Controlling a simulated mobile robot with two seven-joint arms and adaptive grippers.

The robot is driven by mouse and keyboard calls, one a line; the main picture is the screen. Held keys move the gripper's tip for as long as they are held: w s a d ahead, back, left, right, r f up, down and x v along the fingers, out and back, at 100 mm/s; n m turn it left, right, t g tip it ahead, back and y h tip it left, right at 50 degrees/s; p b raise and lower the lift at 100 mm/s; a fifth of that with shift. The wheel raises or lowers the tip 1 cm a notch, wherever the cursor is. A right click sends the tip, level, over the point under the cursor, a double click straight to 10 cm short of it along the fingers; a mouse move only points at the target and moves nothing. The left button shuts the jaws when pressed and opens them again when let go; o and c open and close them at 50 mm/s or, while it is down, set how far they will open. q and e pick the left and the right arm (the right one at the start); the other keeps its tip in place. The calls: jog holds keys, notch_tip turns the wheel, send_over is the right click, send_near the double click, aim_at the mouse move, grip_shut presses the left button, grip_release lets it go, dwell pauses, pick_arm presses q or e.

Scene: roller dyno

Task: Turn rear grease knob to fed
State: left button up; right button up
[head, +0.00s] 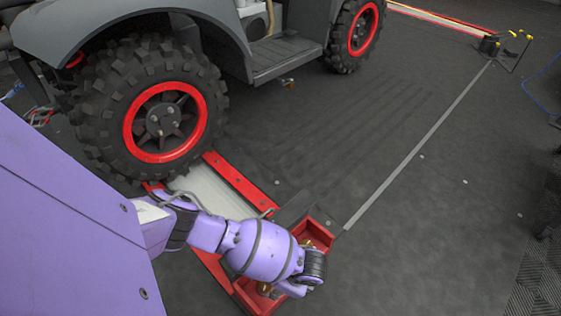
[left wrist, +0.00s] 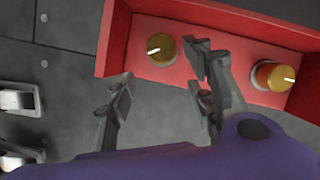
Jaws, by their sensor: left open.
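A red open box (head: 317,232) stands at the end of the roller bed. In the left wrist view its red wall (left wrist: 118,35) frames two brass knobs. The left knob (left wrist: 163,50) has a white mark towards its left side. The right knob (left wrist: 273,77) has a white mark towards its right side. I cannot tell which knob is the rear one. My left gripper (left wrist: 160,88) is open and empty, its fingers spread below the left knob in the picture, with the right finger between the knobs. In the head view my arm hides the fingers. My right gripper is out of view.
A vehicle's knobbly tyre (head: 150,110) with a red rim rests by the red-framed roller (head: 195,182), left of the box. A pale floor strip (head: 415,150) runs back from the box. The dark floor to the right is mostly clear.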

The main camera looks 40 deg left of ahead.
aim_at(267, 286)
pick_arm(q)
jog(key=b+x, duration=0.1)
jog(key=x, duration=0.1)
jog(key=b+x, duration=0.1)
jog(key=x, duration=0.1)
jog(key=b+x, duration=0.1)
jog(key=x, duration=0.1)
jog(key=shift+s+a+f, duration=0.15)
jog(key=shift+a+f, duration=0.05)
jog(key=shift+a, duration=0.25)
jog(key=shift+a+f+b, duration=0.2)
jog(key=shift+f+b, duration=0.25)
jog(key=shift+s, duration=0.1)
jog(key=c, duration=1.1)
